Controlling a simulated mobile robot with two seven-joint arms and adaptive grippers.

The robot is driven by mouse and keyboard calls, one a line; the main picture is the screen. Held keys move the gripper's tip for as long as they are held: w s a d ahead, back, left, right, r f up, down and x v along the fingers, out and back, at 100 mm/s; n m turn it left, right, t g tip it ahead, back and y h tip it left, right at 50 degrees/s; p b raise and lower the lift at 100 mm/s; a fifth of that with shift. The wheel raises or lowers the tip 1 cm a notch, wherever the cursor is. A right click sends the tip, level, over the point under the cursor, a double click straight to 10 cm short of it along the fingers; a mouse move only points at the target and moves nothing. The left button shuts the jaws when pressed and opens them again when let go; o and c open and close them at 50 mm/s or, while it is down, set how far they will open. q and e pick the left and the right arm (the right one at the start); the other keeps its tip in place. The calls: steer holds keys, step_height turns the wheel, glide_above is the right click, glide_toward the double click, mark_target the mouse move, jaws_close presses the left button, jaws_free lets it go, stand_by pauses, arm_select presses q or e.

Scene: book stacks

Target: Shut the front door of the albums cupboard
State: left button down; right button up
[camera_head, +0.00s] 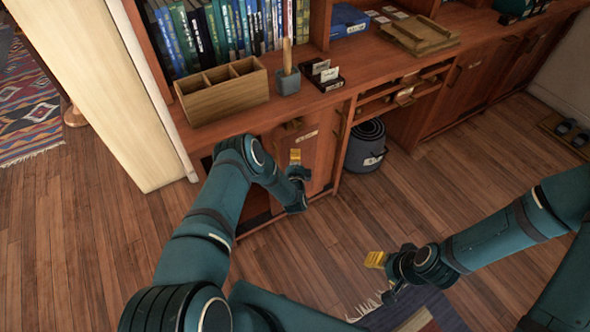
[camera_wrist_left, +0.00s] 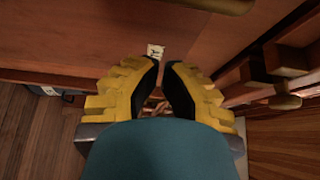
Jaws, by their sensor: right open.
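The cupboard door (camera_head: 318,165) is a reddish-brown wood panel with a small pale label (camera_head: 307,137), below the left end of the counter. It seems to stand out from the cabinet, with a dark gap (camera_head: 256,218) on its left. The label's writing is too small to read. My left gripper (camera_head: 295,156), with yellow fingers, is in front of the door. In the left wrist view its fingertips (camera_wrist_left: 162,65) point at a wood panel with a label (camera_wrist_left: 155,51). Contact cannot be told. My right gripper (camera_head: 375,260) is open and empty, above the floor.
A wooden divided box (camera_head: 222,94), a grey pen cup (camera_head: 287,81) and a card holder (camera_head: 322,75) stand on the counter (camera_head: 385,60). A dark rolled bundle in a grey bin (camera_head: 366,146) stands right of the door. The wood floor (camera_head: 440,175) is mostly clear.

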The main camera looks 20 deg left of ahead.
arm_select(q)
steer(key=s+a, duration=0.1)
steer(key=a, duration=0.2)
steer(key=shift+s+a, duration=0.15)
steer(key=shift+s, duration=0.25)
arm_select(e)
steer(key=shift+f, duration=0.25)
